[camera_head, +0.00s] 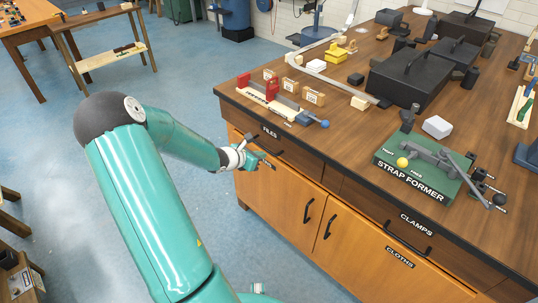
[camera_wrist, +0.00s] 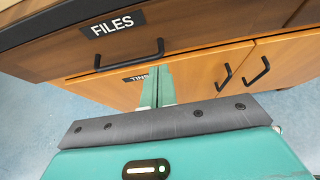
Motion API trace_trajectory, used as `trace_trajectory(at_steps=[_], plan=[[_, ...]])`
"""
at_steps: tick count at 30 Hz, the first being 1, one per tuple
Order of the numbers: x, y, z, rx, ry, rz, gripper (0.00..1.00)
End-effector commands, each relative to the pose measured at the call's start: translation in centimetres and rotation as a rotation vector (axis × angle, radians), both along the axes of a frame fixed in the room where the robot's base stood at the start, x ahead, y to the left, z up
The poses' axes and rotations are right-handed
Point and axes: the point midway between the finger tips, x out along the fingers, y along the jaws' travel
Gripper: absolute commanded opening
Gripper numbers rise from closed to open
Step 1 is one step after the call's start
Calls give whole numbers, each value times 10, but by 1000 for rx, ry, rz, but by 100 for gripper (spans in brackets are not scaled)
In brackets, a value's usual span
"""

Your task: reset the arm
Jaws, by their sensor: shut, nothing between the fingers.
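My teal arm reaches forward from the bottom of the head view. My gripper (camera_head: 262,168) is in front of the wooden cabinet, near the left end of its front, close to the drawer labelled FILES (camera_head: 270,132). In the wrist view, the teal fingers of my gripper (camera_wrist: 158,84) are together, with nothing held. They point toward the cabinet front, just right of the TINS label. Whether the fingertips touch the cabinet cannot be told.
The cabinet's doors (camera_head: 300,210) have black handles. Its wooden top (camera_head: 345,120) carries a green strap former (camera_head: 420,175), a black case (camera_head: 408,78) and several small tools. A wooden stand (camera_head: 110,58) is at the far left.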

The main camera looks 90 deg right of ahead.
Motion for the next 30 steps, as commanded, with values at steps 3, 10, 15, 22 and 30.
trace_trajectory(at_steps=[3, 10, 15, 22, 30], plan=[[13, 12, 11, -1, -1, 1, 0], [20, 23, 17, 1, -1, -1, 0], [20, 24, 17, 1, 0, -1, 0], [44, 32, 29, -34, -74, -20, 0], [150, 94, 80, -138, -453, -137, 0]])
